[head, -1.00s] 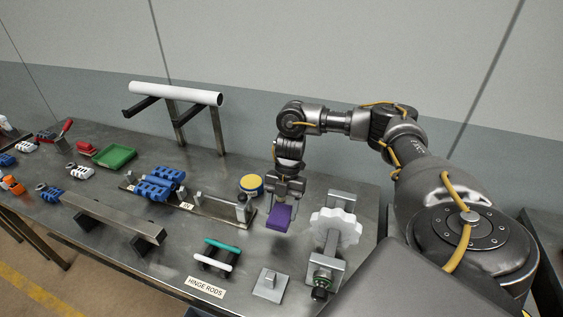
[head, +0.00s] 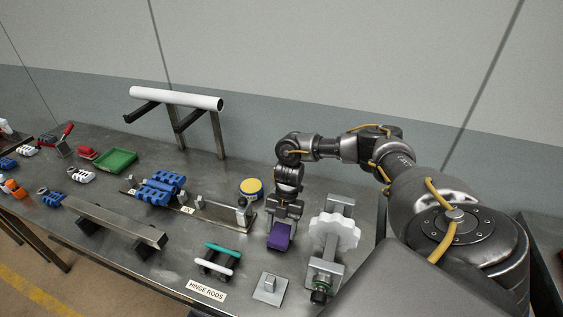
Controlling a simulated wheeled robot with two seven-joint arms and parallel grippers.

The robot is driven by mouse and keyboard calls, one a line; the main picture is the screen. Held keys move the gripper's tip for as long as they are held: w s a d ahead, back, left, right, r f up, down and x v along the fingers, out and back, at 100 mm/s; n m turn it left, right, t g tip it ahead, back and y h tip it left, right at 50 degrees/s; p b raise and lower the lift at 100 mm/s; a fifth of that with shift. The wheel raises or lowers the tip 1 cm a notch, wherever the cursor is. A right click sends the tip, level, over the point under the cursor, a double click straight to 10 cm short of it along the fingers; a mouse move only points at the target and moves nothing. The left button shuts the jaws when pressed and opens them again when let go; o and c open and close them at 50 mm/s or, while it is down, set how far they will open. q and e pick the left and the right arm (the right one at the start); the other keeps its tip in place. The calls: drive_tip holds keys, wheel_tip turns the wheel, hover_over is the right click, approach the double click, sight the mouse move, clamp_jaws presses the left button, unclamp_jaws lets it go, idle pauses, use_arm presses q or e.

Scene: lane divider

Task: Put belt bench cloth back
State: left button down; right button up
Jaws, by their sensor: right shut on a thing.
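A purple folded cloth (head: 280,237) is between the fingers of my right gripper (head: 281,226) in the head view. The gripper points down and is shut on the cloth. The cloth is low over the bench (head: 160,262), between the blue-and-yellow round tin (head: 251,188) and the grey square plate with an upright peg (head: 269,288). I cannot tell whether the cloth touches the bench top. My left gripper is not in view.
A fixture with a white scalloped wheel (head: 335,232) stands close right of the cloth. A small rack with teal and white rods (head: 217,259) lies to the left, behind the HINGE RODS label (head: 206,290). Blue belt pieces (head: 161,188), a metal beam (head: 115,221) and a green tray (head: 114,160) are further left.

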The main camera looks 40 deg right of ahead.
sight(281, 230)
drive_tip(key=shift+f, duration=0.3)
drive_tip(key=o, duration=0.9)
drive_tip(key=shift+b, duration=0.3)
drive_tip(key=b+v, duration=0.2)
drive_tip(key=v, duration=0.2)
drive_tip(key=shift+w+r, duration=0.1)
drive_tip(key=shift+r, duration=0.05)
drive_tip(key=v, duration=0.6)
drive_tip(key=shift+d+r, duration=0.1)
drive_tip(key=shift+r, duration=0.3)
